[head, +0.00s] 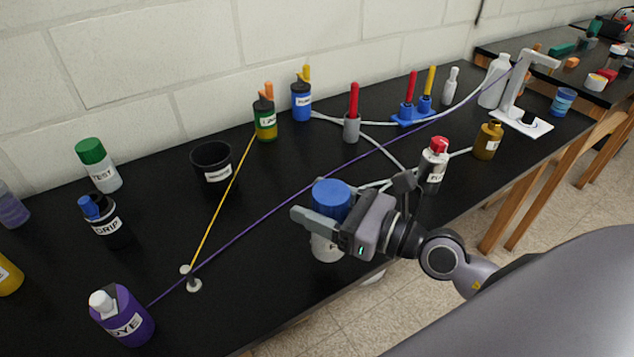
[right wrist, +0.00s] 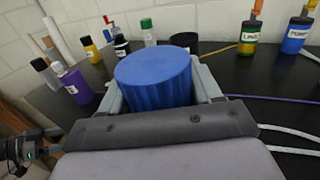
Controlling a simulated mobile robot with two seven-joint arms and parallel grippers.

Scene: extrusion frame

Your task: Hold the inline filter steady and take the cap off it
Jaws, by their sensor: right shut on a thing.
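A white-bodied container (head: 327,249) with a ribbed blue cap (head: 331,194) stands near the front edge of the bench; I take it for the inline filter, though its label is mostly hidden. My right gripper (head: 318,217) is shut around it at the cap, coming in from the right. In the right wrist view the blue cap (right wrist: 155,75) sits between the jaws. The jaws cover the join, so I cannot tell whether the cap is seated. My left gripper (right wrist: 22,150) seems to show partly at the lower left of that view, its fingers unclear.
A red-capped bottle (head: 433,168) stands right of my right gripper. A purple line (head: 270,217) and a yellow line (head: 224,195) cross the bench. A purple DYE bottle (head: 124,315) stands at front left. A black cup (head: 212,166) stands behind. Bare bench lies left of the gripper.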

